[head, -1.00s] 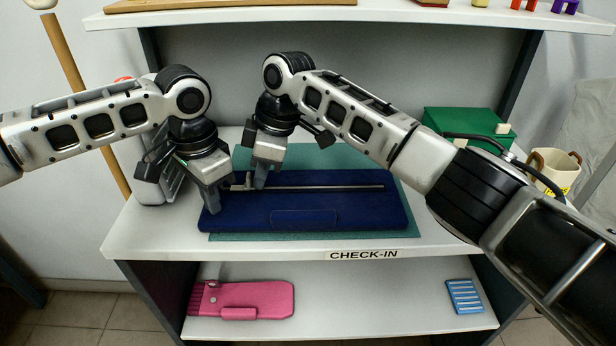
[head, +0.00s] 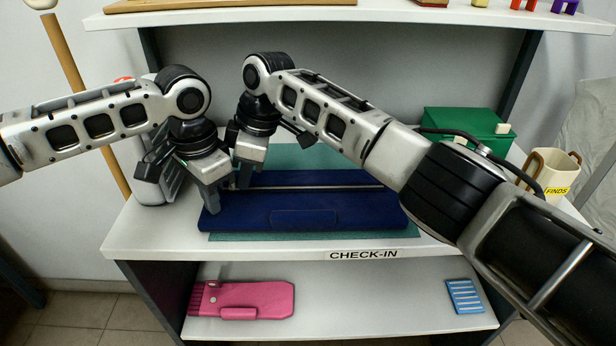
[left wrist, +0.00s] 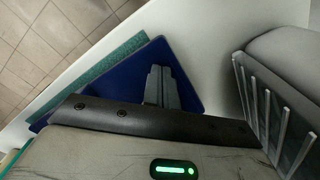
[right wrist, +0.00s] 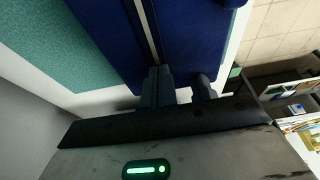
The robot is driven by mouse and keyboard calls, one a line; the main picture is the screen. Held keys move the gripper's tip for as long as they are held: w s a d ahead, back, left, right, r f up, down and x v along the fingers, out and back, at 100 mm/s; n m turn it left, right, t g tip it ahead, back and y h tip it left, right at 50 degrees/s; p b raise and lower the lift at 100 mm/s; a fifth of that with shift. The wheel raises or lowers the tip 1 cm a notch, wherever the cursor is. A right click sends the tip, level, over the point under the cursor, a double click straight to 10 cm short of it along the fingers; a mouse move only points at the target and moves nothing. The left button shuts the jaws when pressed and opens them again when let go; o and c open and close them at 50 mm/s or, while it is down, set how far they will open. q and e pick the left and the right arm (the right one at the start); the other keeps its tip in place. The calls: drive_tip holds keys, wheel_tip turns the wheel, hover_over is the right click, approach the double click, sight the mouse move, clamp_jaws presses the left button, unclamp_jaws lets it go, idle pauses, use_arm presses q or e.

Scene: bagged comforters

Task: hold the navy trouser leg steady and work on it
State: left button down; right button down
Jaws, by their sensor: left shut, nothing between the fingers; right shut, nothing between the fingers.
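The navy trouser leg (head: 250,212) lies flat, with a pale metallic line (head: 330,188) running lengthwise across it and a pocket-like patch (head: 305,217) at its front edge. My left gripper (head: 213,207) is shut and empty, its tips at the leg's left end; the left wrist view shows them over the navy cloth (left wrist: 128,80). My right gripper (head: 243,182) is shut and empty just behind and right of it, near the line's left end. The right wrist view shows its fingers (right wrist: 158,85) at the line. Whether either gripper touches the cloth I cannot tell.
A teal mat (head: 315,155) lies under the leg on the white shelf marked CHECK-IN (head: 150,243). A green box (head: 465,125) and a cream FINDS bin (head: 552,172) stand right. A pink item (head: 255,297) and a blue striped item (head: 464,296) lie on the lower shelf.

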drive_tip(key=shift+f, duration=0.2)
drive_tip(key=shift+d, duration=0.3)
drive_tip(key=shift+r, duration=3.15)
drive_tip(key=v, duration=1.2)
drive_tip(key=shift+s, duration=0.15)
drive_tip(key=c, duration=2.1)
unclamp_jaws()
drive_tip(key=shift+d, duration=0.1)
drive_tip(key=shift+c, duration=0.2)
